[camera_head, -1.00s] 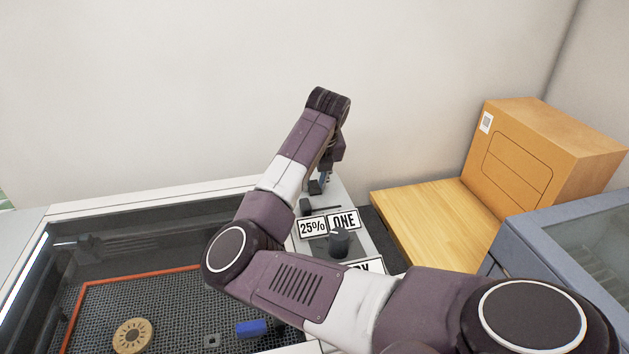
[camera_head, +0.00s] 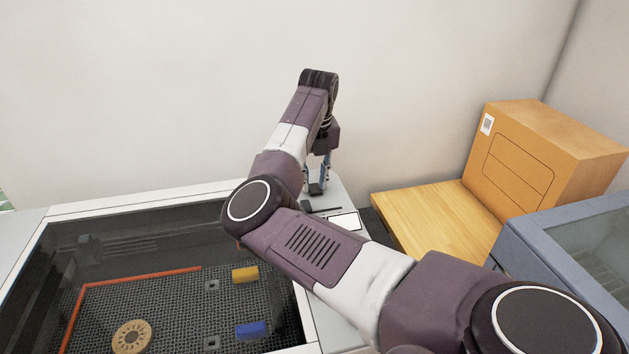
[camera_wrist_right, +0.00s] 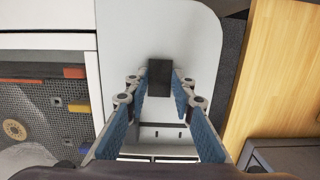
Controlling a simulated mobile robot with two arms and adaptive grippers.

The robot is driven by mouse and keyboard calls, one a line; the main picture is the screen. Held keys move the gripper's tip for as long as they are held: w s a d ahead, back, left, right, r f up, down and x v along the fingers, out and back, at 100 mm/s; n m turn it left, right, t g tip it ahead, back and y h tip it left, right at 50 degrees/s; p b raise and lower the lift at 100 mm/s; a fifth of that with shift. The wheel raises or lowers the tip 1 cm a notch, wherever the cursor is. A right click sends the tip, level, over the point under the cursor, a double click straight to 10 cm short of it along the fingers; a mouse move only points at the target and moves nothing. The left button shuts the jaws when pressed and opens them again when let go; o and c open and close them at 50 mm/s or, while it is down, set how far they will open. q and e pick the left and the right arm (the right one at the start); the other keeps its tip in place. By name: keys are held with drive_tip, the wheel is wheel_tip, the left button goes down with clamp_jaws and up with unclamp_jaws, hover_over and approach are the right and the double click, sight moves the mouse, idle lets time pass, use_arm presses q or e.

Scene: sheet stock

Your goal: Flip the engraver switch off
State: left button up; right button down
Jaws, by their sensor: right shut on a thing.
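The engraver (camera_head: 130,196) is a white-framed machine with a dark window, at the left and bottom of the head view. Its light control panel (camera_wrist_right: 195,35) runs along its right side. A dark block, which looks like the switch (camera_wrist_right: 159,78), stands on this panel. My right gripper (camera_head: 317,184) is down at the panel's far end. In the right wrist view its blue-padded fingers (camera_wrist_right: 163,88) are closed on the dark block's two sides. Whether the switch is on or off cannot be told. A blank white plate (camera_head: 345,221) shows on the panel. My left gripper is out of view.
Inside the engraver lie a wooden disc (camera_head: 132,337), a yellow block (camera_head: 245,274) and a blue block (camera_head: 251,329) on a mesh bed. Right of the panel are a wooden surface (camera_head: 432,218), an orange-brown box (camera_head: 540,150) and a blue-grey machine (camera_head: 560,235). A wall stands behind.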

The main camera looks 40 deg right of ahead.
sight(316, 191)
drive_tip(key=c, duration=1.6)
unclamp_jaws()
drive_tip(key=r, duration=0.4)
drive_tip(key=s+r, duration=0.1)
drive_tip(key=r, duration=0.7)
drive_tip(key=shift+s+a, duration=0.15)
drive_tip(key=shift+a, duration=0.25)
drive_tip(key=shift+f, duration=0.1)
